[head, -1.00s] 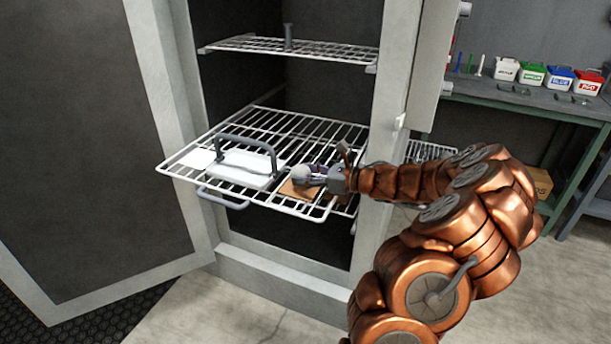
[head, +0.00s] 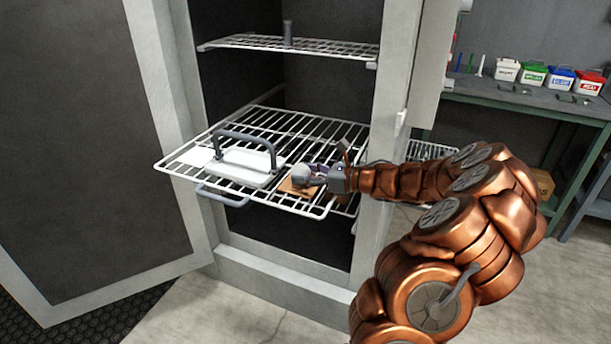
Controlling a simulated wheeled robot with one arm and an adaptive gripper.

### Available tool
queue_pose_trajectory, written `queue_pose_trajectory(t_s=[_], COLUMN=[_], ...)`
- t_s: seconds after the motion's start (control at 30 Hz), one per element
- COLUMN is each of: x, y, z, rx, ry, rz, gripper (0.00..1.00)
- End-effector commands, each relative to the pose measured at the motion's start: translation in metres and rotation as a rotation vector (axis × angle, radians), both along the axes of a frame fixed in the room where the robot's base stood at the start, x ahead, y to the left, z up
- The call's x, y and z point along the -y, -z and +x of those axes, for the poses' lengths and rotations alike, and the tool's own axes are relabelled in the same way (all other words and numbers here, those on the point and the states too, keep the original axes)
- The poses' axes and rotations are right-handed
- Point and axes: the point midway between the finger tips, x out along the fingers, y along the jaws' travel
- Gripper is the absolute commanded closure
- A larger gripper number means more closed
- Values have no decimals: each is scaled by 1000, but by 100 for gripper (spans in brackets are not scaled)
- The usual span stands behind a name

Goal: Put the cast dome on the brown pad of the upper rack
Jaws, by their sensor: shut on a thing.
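The cast dome (head: 302,173) is a small grey rounded piece, held at the end of my gripper (head: 318,175). My gripper reaches in from the right and is shut on the dome, partly hiding it. The dome is over or on the brown pad (head: 291,188); I cannot tell whether it touches. The brown pad lies on the pulled-out wire rack (head: 325,207), near its front right part. The pad's right part is hidden by the gripper and dome.
A white plate with a grey handle (head: 245,165) sits left of the pad on the same rack. Another wire shelf (head: 300,47) with a grey post is above. The cabinet's right frame (head: 375,215) stands close to my arm. The open door (head: 90,130) is at left.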

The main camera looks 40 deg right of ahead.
Motion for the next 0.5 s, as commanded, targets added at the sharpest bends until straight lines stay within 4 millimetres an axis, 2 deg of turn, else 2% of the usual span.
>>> queue_pose_trajectory(t_s=[0.23, 0.27, 0.4, 0.5], x=[0, 0, 0, 0], y=[1, 1, 1, 1], z=[0, 0, 0, 0], rx=[1, 1, 1, 0], ry=[0, 0, 0, 0], rz=[1, -1, -1, 0], gripper=[93, 41, 27, 19])
